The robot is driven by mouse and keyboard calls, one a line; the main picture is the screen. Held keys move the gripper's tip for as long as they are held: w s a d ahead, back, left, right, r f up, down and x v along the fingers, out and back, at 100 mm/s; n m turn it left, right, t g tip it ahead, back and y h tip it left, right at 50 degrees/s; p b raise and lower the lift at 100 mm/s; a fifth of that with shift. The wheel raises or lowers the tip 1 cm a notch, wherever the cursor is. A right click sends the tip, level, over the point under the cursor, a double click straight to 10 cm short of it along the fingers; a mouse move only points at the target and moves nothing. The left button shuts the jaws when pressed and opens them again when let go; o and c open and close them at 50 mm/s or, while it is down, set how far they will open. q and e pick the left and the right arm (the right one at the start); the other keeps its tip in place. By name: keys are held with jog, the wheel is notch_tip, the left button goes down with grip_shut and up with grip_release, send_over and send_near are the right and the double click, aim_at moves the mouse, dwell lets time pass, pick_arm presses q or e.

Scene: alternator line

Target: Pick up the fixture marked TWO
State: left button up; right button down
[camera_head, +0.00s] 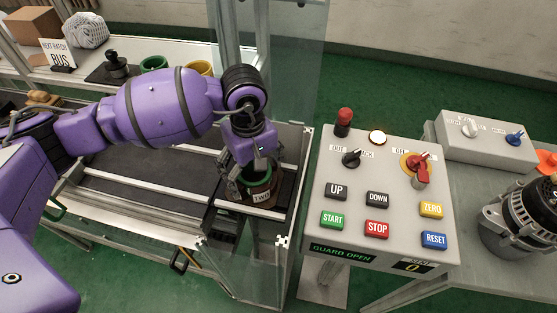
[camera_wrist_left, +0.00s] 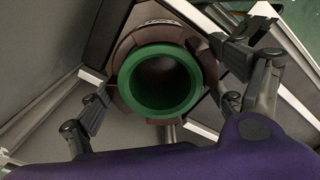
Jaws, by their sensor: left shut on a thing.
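The fixture marked TWO (camera_head: 262,196) is a dark brown round holder with a green ring, and its label faces the camera. It stands upright in the guard bay at the end of the conveyor. My left gripper (camera_head: 255,181) comes down over it from above, with its fingers shut on its sides. In the left wrist view the fixture's green ring (camera_wrist_left: 128,86) is seen from above, open in the middle. The left gripper's fingers (camera_wrist_left: 165,82) lie on either side of it there. My right gripper is in neither view.
Clear guard panels (camera_head: 292,80) stand behind and beside the bay. The control panel (camera_head: 390,190) is close on the right and reads GUARD OPEN. An alternator (camera_head: 520,215) sits on the right-hand bench.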

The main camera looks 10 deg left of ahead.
pick_arm(q)
jog(key=c, duration=0.4)
jog(key=shift+c, duration=0.2)
jog(key=shift+w+r, duration=0.1)
jog(key=shift+r, duration=0.05)
